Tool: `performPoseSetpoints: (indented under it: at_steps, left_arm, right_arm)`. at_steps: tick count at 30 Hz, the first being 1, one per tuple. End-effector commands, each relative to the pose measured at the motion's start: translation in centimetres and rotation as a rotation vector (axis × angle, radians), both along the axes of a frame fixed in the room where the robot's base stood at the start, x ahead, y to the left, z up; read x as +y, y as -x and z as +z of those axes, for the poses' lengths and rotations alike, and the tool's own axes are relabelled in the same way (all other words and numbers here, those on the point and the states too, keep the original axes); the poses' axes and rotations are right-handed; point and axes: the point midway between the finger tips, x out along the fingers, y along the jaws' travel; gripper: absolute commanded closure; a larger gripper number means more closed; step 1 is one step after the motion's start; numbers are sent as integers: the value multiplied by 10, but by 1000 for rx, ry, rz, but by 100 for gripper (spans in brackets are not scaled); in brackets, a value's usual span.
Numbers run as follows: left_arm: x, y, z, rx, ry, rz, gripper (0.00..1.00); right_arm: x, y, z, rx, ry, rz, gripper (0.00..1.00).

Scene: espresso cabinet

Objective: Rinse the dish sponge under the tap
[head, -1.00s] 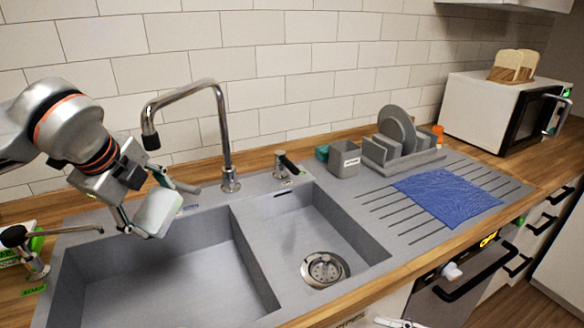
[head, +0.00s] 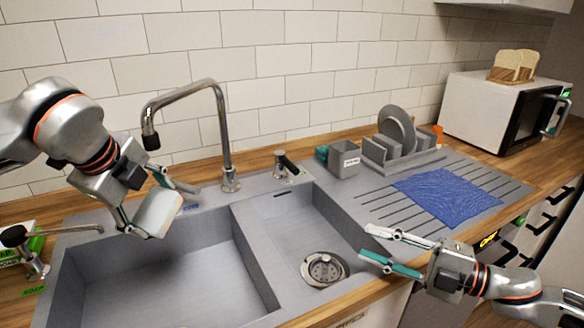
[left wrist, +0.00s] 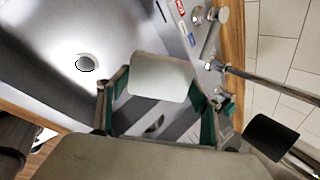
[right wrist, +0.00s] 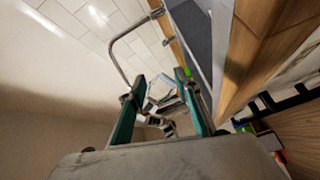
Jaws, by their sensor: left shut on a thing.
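The pale sponge (head: 158,214) is held tilted between the fingers of my left gripper (head: 156,203), above the back left of the large sink basin (head: 165,270). It also shows between both fingers in the left wrist view (left wrist: 160,77). The tall chrome tap (head: 222,120) stands behind the sink. Its dark spout end (head: 150,141) is higher than the sponge; I cannot tell whether it is directly over it. No water shows. A small fitting with a dark lever (head: 286,163) stands right of the tap. My right gripper (head: 367,243) is open and empty near the small basin's right edge.
A blue cloth (head: 447,195) lies on the drainer. A grey caddy (head: 344,159) and a dish rack (head: 400,150) stand behind it. A soap dispenser (head: 30,250) is left of the sink. The small basin (head: 295,235) is empty.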

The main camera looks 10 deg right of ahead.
Motion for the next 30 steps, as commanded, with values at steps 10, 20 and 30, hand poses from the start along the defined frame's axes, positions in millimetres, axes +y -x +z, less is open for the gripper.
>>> performPoseSetpoints:
  at_steps: [10,20,30]
  left_arm:
    - [0,0,0,0,0,0,52]
    - [0,0,0,0,0,0,52]
    - [0,0,0,0,0,0,52]
  right_arm:
    - [11,-112,39,-125,-56,-334,68]
    - [83,-182,85,-145,-16,-473,68]
    - [132,-220,85,-315,360,-541,68]
